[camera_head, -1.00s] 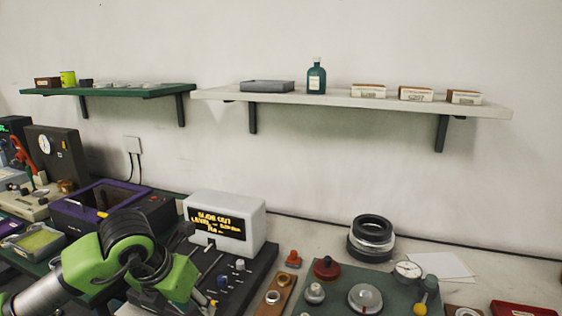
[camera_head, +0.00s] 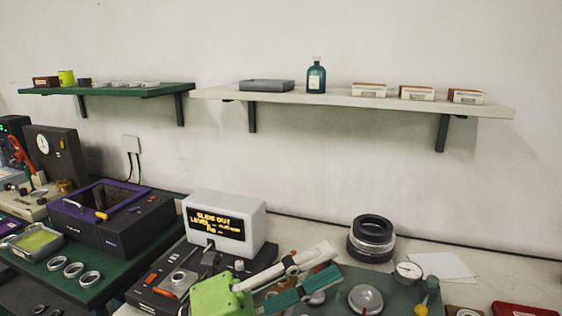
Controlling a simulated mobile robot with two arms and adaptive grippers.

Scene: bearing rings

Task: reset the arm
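My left gripper (camera_head: 336,262) is at the bottom centre in the head view, with a green body (camera_head: 218,298). Its two long fingers, one pale and one teal, point to the upper right. They look apart, with nothing visible between them. They pass in front of the dark device's right side and the edge of the grey-green board (camera_head: 395,280). My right gripper is not in view. Several metal rings (camera_head: 73,269) lie on the green bench surface at the lower left. A stack of dark and silver rings (camera_head: 371,238) stands right of the fingers.
A white display box (camera_head: 226,206) stands behind the dark device (camera_head: 160,288). A purple-topped box (camera_head: 112,215) is at left. A dial gauge (camera_head: 408,270) and a knob (camera_head: 365,299) are at right.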

